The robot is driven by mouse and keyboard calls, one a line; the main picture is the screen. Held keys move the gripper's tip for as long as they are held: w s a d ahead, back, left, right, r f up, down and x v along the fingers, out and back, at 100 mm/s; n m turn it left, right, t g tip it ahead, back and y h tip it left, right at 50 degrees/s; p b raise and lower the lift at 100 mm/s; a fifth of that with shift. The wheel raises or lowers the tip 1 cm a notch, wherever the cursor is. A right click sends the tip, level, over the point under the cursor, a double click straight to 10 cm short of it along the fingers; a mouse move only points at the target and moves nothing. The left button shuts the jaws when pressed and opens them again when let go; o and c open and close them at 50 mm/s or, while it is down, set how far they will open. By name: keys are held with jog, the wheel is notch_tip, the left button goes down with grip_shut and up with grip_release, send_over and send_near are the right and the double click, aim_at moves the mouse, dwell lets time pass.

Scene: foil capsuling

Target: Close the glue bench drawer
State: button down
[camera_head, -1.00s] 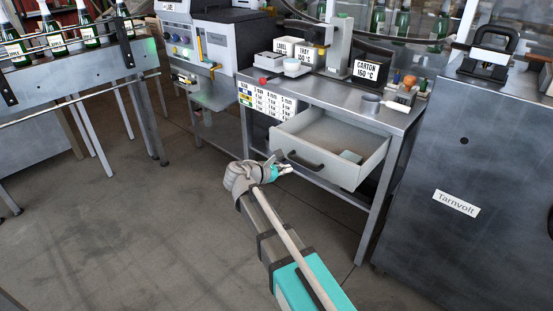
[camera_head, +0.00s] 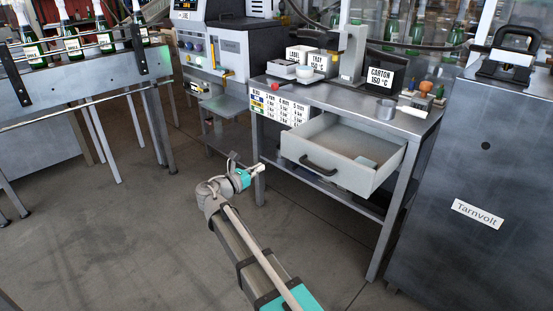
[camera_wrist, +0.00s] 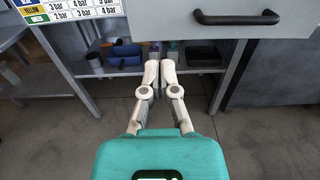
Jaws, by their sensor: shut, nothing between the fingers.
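The glue bench drawer (camera_head: 335,160) is pulled out from under the bench top (camera_head: 345,100) in the head view. It is grey, with a dark bar handle (camera_head: 319,165) on its front.
A lower shelf (camera_wrist: 150,70) under the bench holds dark bins (camera_wrist: 124,55). A Tarnvolt cabinet (camera_head: 480,180) stands right. The floor in front is clear.

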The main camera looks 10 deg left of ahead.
aim_at(291, 149)
jog(key=x, duration=1.3)
jog(key=shift+w+d, duration=0.25)
jog(key=shift+w, duration=0.1)
jog(key=shift+w, duration=0.1)
